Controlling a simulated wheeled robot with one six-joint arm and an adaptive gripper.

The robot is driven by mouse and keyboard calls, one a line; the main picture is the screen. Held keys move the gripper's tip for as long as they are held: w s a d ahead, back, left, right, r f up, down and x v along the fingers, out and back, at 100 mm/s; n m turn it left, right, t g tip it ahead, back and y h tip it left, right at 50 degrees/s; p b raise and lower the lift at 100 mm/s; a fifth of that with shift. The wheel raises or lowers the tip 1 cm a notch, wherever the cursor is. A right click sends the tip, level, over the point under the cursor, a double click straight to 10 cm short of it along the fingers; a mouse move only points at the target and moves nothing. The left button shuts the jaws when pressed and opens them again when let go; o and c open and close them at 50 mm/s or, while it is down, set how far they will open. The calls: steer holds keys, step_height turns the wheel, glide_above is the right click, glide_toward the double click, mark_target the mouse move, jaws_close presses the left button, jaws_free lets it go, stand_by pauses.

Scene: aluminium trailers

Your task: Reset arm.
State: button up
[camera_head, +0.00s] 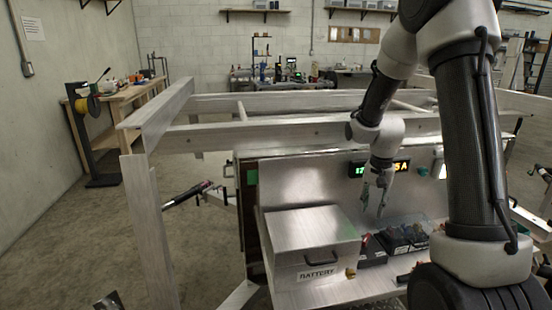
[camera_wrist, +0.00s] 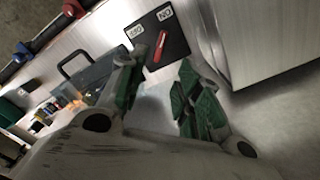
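My arm reaches down from the upper right in the head view. My gripper (camera_head: 373,207) points downward above the metal shelf, between the battery box and the display panel. In the wrist view, my gripper (camera_wrist: 158,82) shows two green-padded fingers spread apart with nothing between them. A black switch plate (camera_wrist: 172,28) with a red handle and ON and OFF labels lies beyond the fingertips. The gripper appears clear of the things around it, though the exact gap to the shelf is hard to tell.
An aluminium box (camera_head: 310,238) labelled BATTERY stands left of my gripper. Black bins (camera_head: 398,240) with small parts sit below and right of it. A clear-sided case (camera_wrist: 95,72) with a black handle lies nearby. Aluminium trailer rails (camera_head: 300,133) cross behind; open floor (camera_head: 75,240) lies left.

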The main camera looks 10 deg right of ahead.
steer(key=s+a+r+n+t, duration=0.2)
steer(key=s+r+n, duration=0.2)
steer(key=s+r, duration=0.6)
steer(key=s+a+r+n+t, duration=0.2)
steer(key=s+a+r+n, duration=0.1)
steer(key=s+r, duration=0.8)
steer(key=s+n, duration=0.1)
steer(key=s, duration=0.2)
steer(key=shift+r, duration=0.25)
steer(key=shift+d, duration=0.1)
